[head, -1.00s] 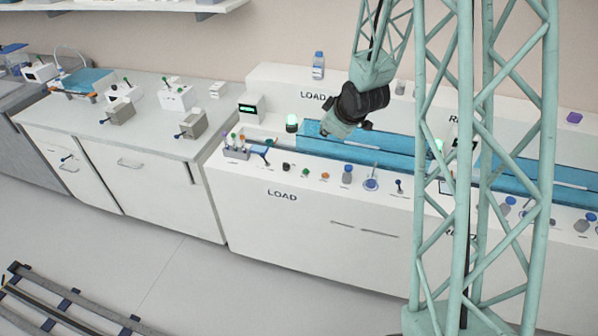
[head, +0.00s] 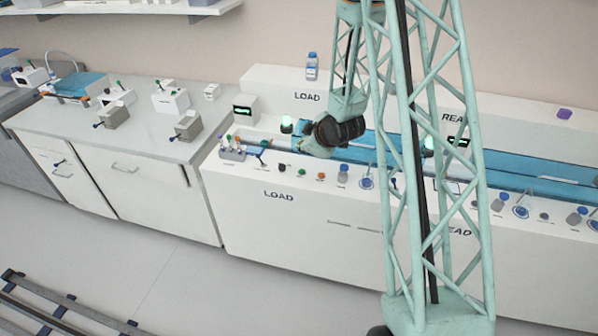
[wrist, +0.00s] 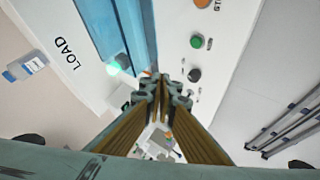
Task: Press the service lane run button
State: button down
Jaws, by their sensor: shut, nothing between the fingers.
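A green button (head: 302,172) sits in the front control row of the LOAD station, between a dark button (head: 283,167) and an orange button (head: 321,176). In the wrist view the green button (wrist: 197,41) has a small label, too small to read surely. The dark button (wrist: 194,74) and the orange button (wrist: 201,3) show there too. I cannot tell which one is the service lane run button. My gripper (wrist: 160,82) is shut and empty, pointing down above the station, left of the buttons in the wrist view and apart from them. In the head view my wrist hides the fingertips.
A glowing green lamp (head: 286,125) and a blue track (head: 365,150) lie behind the button row. Another bottle (head: 312,66) stands on the ledge behind.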

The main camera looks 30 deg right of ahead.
jog(key=shift+f, duration=0.1)
dwell(0.4)
jog(key=b, duration=0.1)
send_over(302, 172)
jog(key=shift+w+f, duration=0.15)
jog(key=shift+f, duration=2.95)
jog(key=shift+f+b, duration=1.15)
jog(key=shift+b, duration=0.1)
jog(key=shift+f+b, duration=0.95)
jog(key=shift+b, duration=0.45)
jog(key=shift+r, duration=0.85)
jog(key=shift+r, duration=0.2)
